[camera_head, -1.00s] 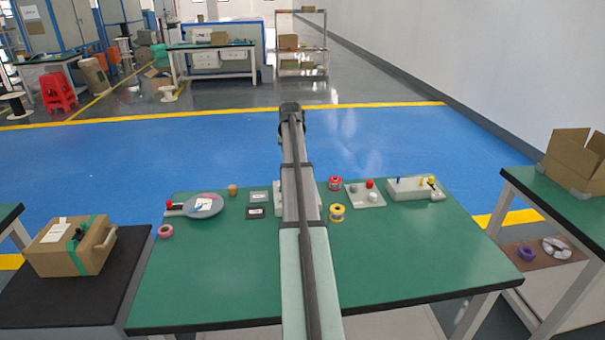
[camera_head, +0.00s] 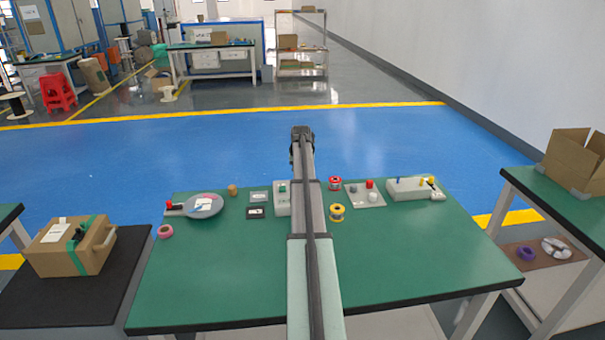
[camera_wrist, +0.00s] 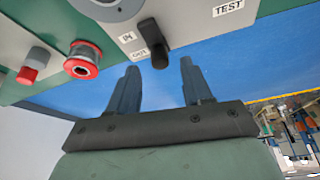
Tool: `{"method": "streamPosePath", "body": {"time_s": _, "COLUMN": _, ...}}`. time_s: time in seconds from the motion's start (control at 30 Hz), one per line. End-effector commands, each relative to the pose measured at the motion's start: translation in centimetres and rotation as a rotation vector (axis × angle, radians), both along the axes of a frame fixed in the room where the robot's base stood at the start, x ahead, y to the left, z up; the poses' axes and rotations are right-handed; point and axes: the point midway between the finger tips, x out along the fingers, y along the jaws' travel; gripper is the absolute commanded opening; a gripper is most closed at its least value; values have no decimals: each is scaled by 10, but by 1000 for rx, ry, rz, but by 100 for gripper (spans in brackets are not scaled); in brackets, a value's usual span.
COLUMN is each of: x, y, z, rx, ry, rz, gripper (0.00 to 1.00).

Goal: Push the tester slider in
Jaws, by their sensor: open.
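The tester (camera_head: 282,200) is a pale box at the table's back edge, partly hidden behind my arm in the head view. In the wrist view its pale panel (camera_wrist: 122,28) carries "IN" and "OUT" labels and a black slider (camera_wrist: 154,42) beside them. The slider stands beside the "OUT" label. My gripper (camera_wrist: 160,69) is open and empty; its two dark fingers point towards the panel, with the slider just beyond and between their tips in the picture. The exact gap to the slider cannot be told. My arm hides the fingers in the head view.
A red spool (camera_head: 335,183) and a yellow spool (camera_head: 337,213) stand right of my arm, near a grey plate (camera_head: 352,197) with knobs. A pale switch box (camera_head: 408,188) lies further right. The table's front (camera_head: 400,260) is clear.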

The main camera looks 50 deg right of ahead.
Motion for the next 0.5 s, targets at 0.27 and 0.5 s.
{"method": "streamPosePath", "body": {"time_s": 0.27, "x": 5, "y": -8, "z": -21, "rx": 0, "ry": 0, "rz": 0, "gripper": 50}}
{"method": "streamPosePath", "body": {"time_s": 0.5, "x": 6, "y": -8, "z": -23, "rx": -1, "ry": -1, "rz": 0, "gripper": 50}}
